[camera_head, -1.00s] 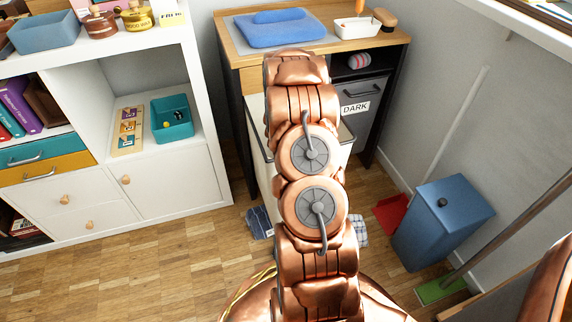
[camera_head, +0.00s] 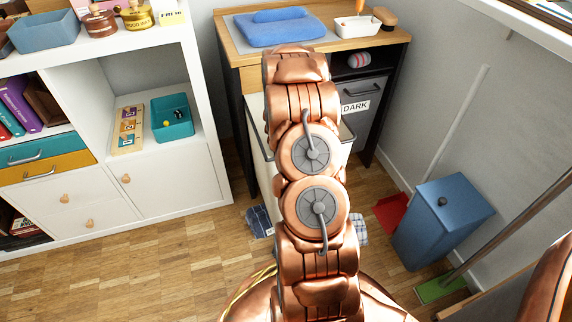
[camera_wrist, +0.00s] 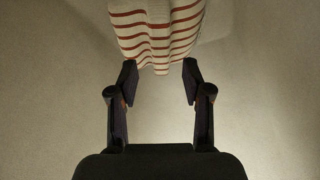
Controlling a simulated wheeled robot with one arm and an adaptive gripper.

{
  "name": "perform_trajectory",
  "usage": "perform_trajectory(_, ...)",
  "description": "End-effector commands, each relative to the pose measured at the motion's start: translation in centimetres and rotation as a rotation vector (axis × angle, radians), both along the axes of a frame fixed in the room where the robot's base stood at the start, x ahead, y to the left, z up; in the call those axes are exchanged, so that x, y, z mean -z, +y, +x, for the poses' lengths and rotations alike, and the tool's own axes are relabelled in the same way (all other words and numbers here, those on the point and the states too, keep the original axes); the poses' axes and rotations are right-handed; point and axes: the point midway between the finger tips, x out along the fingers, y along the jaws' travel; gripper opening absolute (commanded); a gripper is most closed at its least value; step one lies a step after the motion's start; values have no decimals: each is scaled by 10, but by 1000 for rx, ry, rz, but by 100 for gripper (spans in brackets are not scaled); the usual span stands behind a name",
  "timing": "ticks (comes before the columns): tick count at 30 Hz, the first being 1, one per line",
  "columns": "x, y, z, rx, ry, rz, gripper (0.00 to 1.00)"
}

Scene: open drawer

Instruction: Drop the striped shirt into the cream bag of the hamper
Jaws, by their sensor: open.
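The striped shirt (camera_wrist: 157,30), cream with rust-red stripes, shows at the top middle of the wrist view. Its narrow lower end lies just beyond and between the fingertips, with a gap visible on each side. My gripper (camera_wrist: 159,82) is open, its two dark fingers apart. Plain pale cream surfaces surround it in the wrist view; they look like the inside of the bag, but I cannot be sure. In the head view the cream bag (camera_head: 262,160) of the hamper is pulled out and mostly hidden behind my arm. The gripper and shirt are hidden there.
A grey bag (camera_head: 368,112) labelled DARK is right of the cream one. Dark blue cloth (camera_head: 259,222) and checked cloth (camera_head: 361,230) lie on the floor beside my arm. A blue bin (camera_head: 440,225) and red dustpan (camera_head: 391,212) stand right. A white shelf (camera_head: 170,180) is left.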

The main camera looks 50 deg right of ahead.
Motion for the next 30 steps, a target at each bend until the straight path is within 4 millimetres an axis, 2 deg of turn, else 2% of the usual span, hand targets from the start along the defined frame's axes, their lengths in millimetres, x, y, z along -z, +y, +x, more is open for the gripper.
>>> perform_trajectory(19, -94, 29, -23, -2, -2, -2, 49)
perform_trajectory(24, -108, 35, -28, -2, 1, 1, 49)
perform_trajectory(30, -112, 37, -29, -1, 1, 2, 49)
